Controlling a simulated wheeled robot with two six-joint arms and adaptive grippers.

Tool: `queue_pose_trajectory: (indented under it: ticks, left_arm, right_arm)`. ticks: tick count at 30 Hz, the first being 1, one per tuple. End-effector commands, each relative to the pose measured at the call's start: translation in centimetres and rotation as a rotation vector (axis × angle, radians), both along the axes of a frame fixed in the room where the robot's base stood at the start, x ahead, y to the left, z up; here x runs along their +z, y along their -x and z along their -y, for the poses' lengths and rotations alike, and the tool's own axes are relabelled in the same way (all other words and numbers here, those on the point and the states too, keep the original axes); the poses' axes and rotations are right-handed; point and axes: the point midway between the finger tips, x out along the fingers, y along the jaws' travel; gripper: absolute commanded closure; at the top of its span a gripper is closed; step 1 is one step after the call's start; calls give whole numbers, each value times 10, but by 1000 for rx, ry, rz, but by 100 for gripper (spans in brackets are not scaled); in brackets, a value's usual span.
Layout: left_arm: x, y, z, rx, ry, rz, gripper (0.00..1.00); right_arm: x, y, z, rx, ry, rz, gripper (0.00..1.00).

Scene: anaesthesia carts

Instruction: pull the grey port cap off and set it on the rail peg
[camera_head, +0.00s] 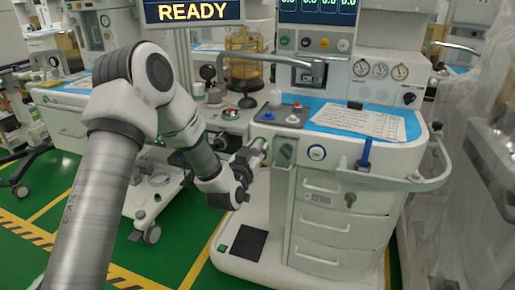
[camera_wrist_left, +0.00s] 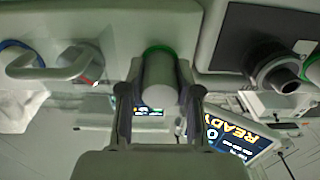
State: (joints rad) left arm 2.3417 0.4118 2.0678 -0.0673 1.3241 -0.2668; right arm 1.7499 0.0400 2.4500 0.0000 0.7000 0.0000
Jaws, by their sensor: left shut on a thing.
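The grey port cap (camera_wrist_left: 160,80) is a short light-grey cylinder seated against a green ring (camera_wrist_left: 158,50) on the cart's front face. My left gripper (camera_wrist_left: 158,98) has a finger on each side of the cap and is shut on it. In the head view my left gripper (camera_head: 249,161) is at the left front corner of the cart (camera_head: 340,192), and the cap there is mostly hidden. The rail (camera_head: 400,182) runs along the cart's front and right side. I cannot clearly make out the rail peg. My right gripper is out of view.
A tray (camera_head: 283,116) with knobs and a paper sheet (camera_head: 362,122) lie on the cart top. In the wrist view a dark round fitting (camera_wrist_left: 277,70) is right of the cap.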

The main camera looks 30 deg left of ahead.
Motion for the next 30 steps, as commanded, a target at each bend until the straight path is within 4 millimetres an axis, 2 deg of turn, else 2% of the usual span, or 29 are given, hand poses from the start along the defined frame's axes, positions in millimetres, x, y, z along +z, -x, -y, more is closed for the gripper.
queue_pose_trajectory:
  ticks: [30]
  left_arm:
    - [-1, 40, 10, 0, 1, -2, 100]
  right_arm:
    - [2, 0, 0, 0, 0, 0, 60]
